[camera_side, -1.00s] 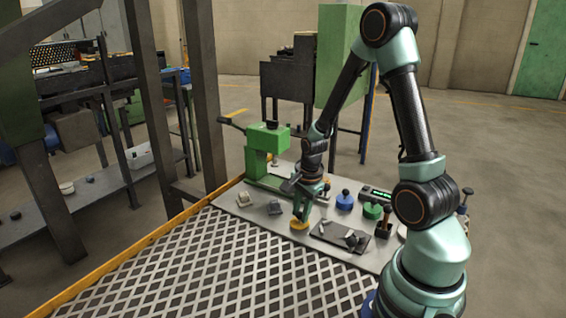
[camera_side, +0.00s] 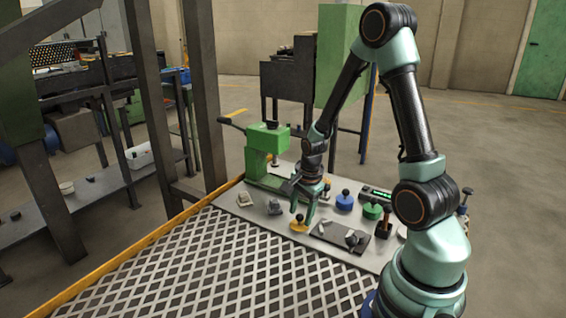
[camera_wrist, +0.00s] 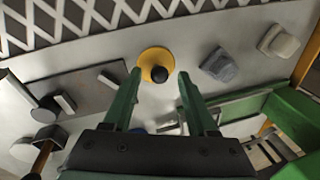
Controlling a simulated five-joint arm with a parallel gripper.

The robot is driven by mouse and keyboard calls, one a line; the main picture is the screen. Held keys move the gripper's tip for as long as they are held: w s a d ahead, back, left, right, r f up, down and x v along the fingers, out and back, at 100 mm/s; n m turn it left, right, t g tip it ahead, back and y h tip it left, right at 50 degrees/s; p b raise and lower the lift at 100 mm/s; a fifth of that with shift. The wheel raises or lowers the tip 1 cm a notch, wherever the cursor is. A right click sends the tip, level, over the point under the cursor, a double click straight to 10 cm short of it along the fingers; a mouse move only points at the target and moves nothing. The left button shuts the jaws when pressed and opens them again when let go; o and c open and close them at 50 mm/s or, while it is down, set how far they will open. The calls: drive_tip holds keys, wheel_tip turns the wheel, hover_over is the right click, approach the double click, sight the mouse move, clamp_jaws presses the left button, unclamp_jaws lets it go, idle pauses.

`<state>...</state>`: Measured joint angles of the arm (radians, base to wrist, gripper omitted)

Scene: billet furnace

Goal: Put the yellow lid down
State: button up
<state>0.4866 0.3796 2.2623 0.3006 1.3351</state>
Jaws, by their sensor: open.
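The yellow lid (camera_side: 299,226) is a round disc with a dark knob on top. It lies flat on the light work plate, close to the edge of the metal grating. In the wrist view the yellow lid (camera_wrist: 155,64) shows beyond and between my fingertips. My gripper (camera_side: 304,212) is just above the lid in the side view, pointing down. In the wrist view my gripper (camera_wrist: 158,82) has its two green fingers wide apart, with nothing held between them.
A dark plate (camera_side: 340,236) with small parts lies right of the lid. Blue (camera_side: 344,201) and green (camera_side: 372,211) knobbed lids stand behind it. Small grey blocks (camera_side: 274,208) are to the left. A green press (camera_side: 266,150) stands at the back. The grating (camera_side: 220,270) in front is clear.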

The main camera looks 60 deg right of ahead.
sight(305, 230)
wheel_tip(305, 230, up, 11)
drive_tip(key=s+a, duration=0.1)
drive_tip(key=s, duration=0.1)
drive_tip(key=s+a+r+n+t, duration=0.1)
drive_tip(key=a+r+n, duration=0.4)
drive_tip(key=a+n, duration=0.3)
drive_tip(key=a+r+n+t+y, duration=0.1)
drive_tip(key=a+r+n, duration=0.5)
drive_tip(key=n, duration=0.6)
drive_tip(key=shift+s+a+n+t, duration=0.4)
drive_tip(key=shift+a+t, duration=0.4)
drive_tip(key=shift+a, duration=0.25)
